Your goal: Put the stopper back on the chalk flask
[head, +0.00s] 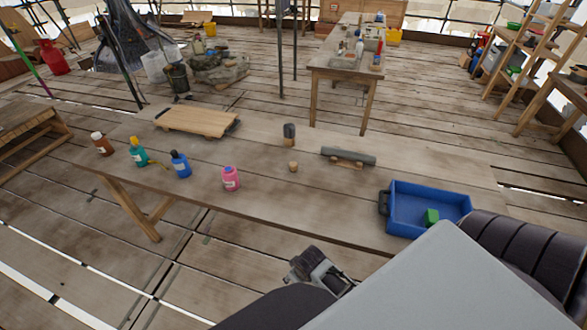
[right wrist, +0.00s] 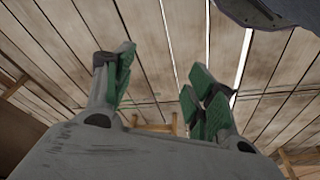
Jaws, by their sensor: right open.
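Several small bottles stand on the long wooden table in the head view: a brown one (head: 102,144), a teal one (head: 138,152), a blue one (head: 180,165) and a pink one (head: 230,178). I cannot tell by sight which is the chalk flask. A small cork-coloured stopper (head: 293,167) sits on the table, apart and to the right of the pink bottle. My right gripper (right wrist: 160,75) is open and empty in the right wrist view, with floor planks behind its green-padded fingers. A part of my arm shows at the table's front edge in the head view. My left gripper is not clearly seen.
A dark grey upright piece (head: 289,130) and a lying grey cylinder on a wooden rest (head: 348,156) are behind the stopper. A blue tray (head: 397,222) holding a green block (head: 431,217) is at the right. A wooden board (head: 197,121) lies at the back left.

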